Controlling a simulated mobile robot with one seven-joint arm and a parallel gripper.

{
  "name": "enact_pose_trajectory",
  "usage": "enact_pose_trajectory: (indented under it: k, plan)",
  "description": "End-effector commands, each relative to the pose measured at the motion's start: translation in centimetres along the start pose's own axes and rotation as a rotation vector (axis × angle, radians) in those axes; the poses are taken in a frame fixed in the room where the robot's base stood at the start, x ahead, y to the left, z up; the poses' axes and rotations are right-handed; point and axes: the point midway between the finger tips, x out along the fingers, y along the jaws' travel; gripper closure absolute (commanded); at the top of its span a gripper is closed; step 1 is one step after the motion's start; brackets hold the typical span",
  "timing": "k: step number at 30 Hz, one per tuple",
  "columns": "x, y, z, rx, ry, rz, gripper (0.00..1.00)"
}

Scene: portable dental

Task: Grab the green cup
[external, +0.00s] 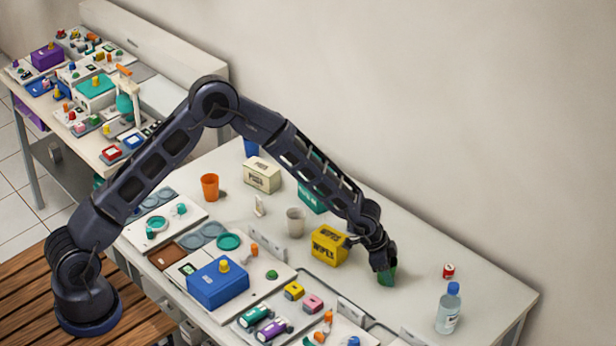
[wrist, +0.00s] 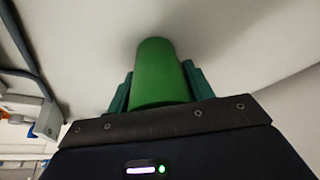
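The green cup (external: 387,278) is at the right part of the white table, mostly covered by my gripper (external: 384,262) in the external view. In the wrist view the green cup (wrist: 158,75) fills the space between the two teal fingers of my gripper (wrist: 159,68). One finger is on each side of it, with little or no gap. I cannot tell whether the fingers press on it. Whether the cup rests on the table or is slightly raised is also unclear.
A yellow wipes box (external: 328,246) stands just left of my gripper. A grey-white cup (external: 295,222) and an orange cup (external: 210,187) are farther left. A small red can (external: 449,271) and a clear bottle (external: 449,312) stand to the right. The table behind the gripper is clear.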

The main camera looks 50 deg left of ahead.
Motion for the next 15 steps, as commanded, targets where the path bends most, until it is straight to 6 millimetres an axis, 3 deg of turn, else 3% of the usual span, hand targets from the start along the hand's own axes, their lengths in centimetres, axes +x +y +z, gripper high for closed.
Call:
enact_pose_trajectory:
  k: [10,15]
  plan:
    - [-0.1,0.0,-0.1,0.000,0.000,0.000,0.70]
    - [-1.4,-0.1,-0.6,0.001,0.002,-0.001,0.70]
